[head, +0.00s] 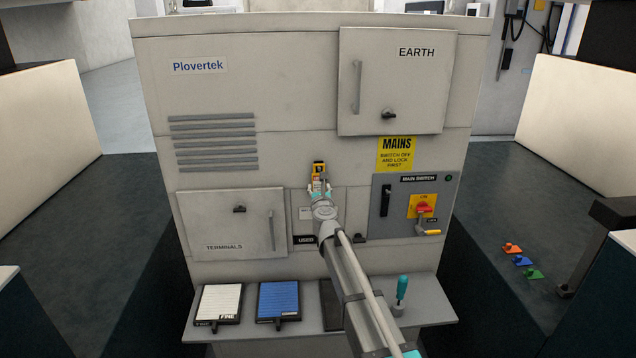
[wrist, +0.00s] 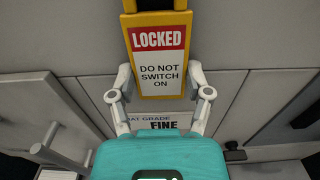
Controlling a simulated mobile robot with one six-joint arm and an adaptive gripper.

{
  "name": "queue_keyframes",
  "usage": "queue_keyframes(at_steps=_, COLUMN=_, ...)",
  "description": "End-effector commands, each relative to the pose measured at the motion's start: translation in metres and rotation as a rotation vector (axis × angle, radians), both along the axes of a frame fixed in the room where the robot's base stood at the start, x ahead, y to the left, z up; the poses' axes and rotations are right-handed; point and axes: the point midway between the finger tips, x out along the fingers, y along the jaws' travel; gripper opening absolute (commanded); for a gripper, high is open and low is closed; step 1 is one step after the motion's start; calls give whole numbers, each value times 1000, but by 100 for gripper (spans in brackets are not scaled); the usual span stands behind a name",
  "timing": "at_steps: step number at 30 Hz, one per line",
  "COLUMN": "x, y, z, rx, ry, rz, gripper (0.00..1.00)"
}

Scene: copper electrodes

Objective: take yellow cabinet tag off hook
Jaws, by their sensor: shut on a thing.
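The yellow cabinet tag (head: 319,170) is upright against the front of the grey cabinet, left of the MAINS sign. In the wrist view the tag (wrist: 160,47) has a yellow border, a red LOCKED band and the words DO NOT SWITCH ON. My gripper (head: 321,190) comes from below and is shut on the tag. In the wrist view its two fingers (wrist: 160,82) press on the left and right edges of the tag's lower part. The hook is not clear in either view, so I cannot tell whether the tag still hangs on it.
The EARTH door (head: 400,95) is above right, with the MAINS sign (head: 397,153) below it. The TERMINALS door (head: 230,225) is at left and the main switch panel (head: 395,225) at right. A shelf below holds white (head: 219,303) and blue pads (head: 278,300) and a teal-handled tool (head: 401,288).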

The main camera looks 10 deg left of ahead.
Motion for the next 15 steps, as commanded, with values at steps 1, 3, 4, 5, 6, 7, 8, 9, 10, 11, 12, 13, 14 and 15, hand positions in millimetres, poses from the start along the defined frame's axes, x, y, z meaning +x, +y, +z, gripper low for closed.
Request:
queue_keyframes(at_steps=1, x=0, y=0, z=2, rx=0, ry=0, rz=0, gripper=37)
queue_keyframes(at_steps=3, x=0, y=0, z=4, rx=0, ry=0, rz=0, gripper=37)
queue_keyframes(at_steps=4, x=0, y=0, z=4, rx=0, ry=0, rz=0, gripper=37)
queue_keyframes(at_steps=5, x=0, y=0, z=5, rx=0, ry=0, rz=0, gripper=37)
queue_keyframes(at_steps=6, x=0, y=0, z=6, rx=0, ry=0, rz=0, gripper=37)
queue_keyframes(at_steps=7, x=0, y=0, z=7, rx=0, ry=0, rz=0, gripper=37)
queue_keyframes(at_steps=8, x=0, y=0, z=7, rx=0, ry=0, rz=0, gripper=37)
queue_keyframes(at_steps=9, x=0, y=0, z=8, rx=0, ry=0, rz=0, gripper=37)
queue_keyframes(at_steps=10, x=0, y=0, z=9, rx=0, ry=0, rz=0, gripper=37)
queue_keyframes(at_steps=11, x=0, y=0, z=9, rx=0, ry=0, rz=0, gripper=37)
queue_keyframes(at_steps=12, x=0, y=0, z=10, rx=0, ry=0, rz=0, gripper=37)
queue_keyframes(at_steps=13, x=0, y=0, z=11, rx=0, ry=0, rz=0, gripper=37)
queue_keyframes(at_steps=14, x=0, y=0, z=11, rx=0, ry=0, rz=0, gripper=37)
queue_keyframes(at_steps=15, x=0, y=0, z=12, rx=0, ry=0, rz=0, gripper=37)
